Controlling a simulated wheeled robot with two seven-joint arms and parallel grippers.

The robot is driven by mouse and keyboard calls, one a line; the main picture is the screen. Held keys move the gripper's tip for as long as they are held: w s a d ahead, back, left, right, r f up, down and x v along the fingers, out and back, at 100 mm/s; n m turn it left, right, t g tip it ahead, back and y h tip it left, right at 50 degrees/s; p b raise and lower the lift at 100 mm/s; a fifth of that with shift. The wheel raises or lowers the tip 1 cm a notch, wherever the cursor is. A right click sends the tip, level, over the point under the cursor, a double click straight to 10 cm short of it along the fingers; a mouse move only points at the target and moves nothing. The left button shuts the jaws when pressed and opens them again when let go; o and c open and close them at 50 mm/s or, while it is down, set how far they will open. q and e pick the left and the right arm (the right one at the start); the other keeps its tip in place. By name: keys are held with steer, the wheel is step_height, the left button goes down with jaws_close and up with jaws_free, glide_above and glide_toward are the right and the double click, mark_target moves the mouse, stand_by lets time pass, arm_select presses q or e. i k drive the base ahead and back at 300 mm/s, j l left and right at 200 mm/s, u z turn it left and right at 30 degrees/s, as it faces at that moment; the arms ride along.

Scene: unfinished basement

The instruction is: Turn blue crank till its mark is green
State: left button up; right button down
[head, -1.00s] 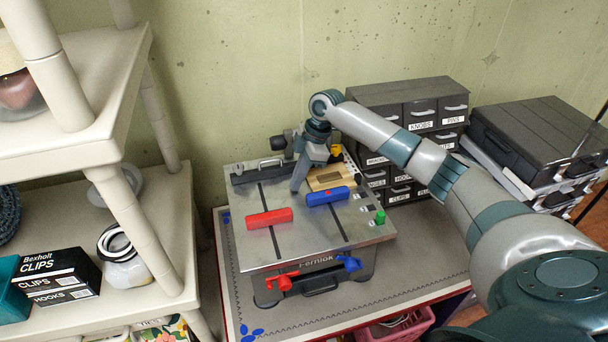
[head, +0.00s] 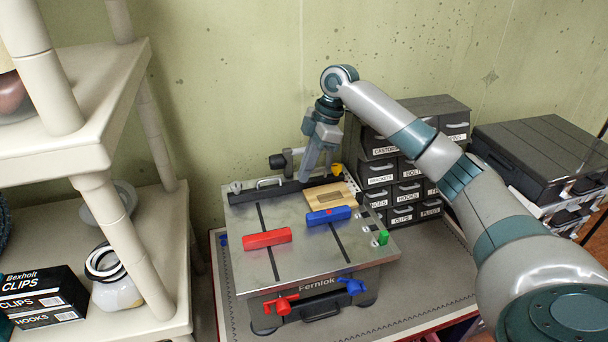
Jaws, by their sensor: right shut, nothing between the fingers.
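The blue crank (head: 351,286) sits on the front right of a grey metal machine (head: 290,262) marked Fernlok. A red crank (head: 282,304) sits to its left. On the top plate lie a blue bar (head: 342,214) with a small red spot on top and a red bar (head: 267,238). I cannot make out a mark on the blue crank itself. My right gripper (head: 304,180) is shut and empty, pointing down over the machine's back edge, well behind the blue crank. My left gripper is not in view.
A wooden piece (head: 323,203), a yellow knob (head: 337,169) and a green block (head: 382,238) are on the machine. Dark drawer units (head: 408,190) stand behind right. A beige shelf (head: 150,225) stands close on the left. The table front (head: 400,312) is clear.

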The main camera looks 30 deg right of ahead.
mark_target(355, 287)
steer(key=k, duration=1.5)
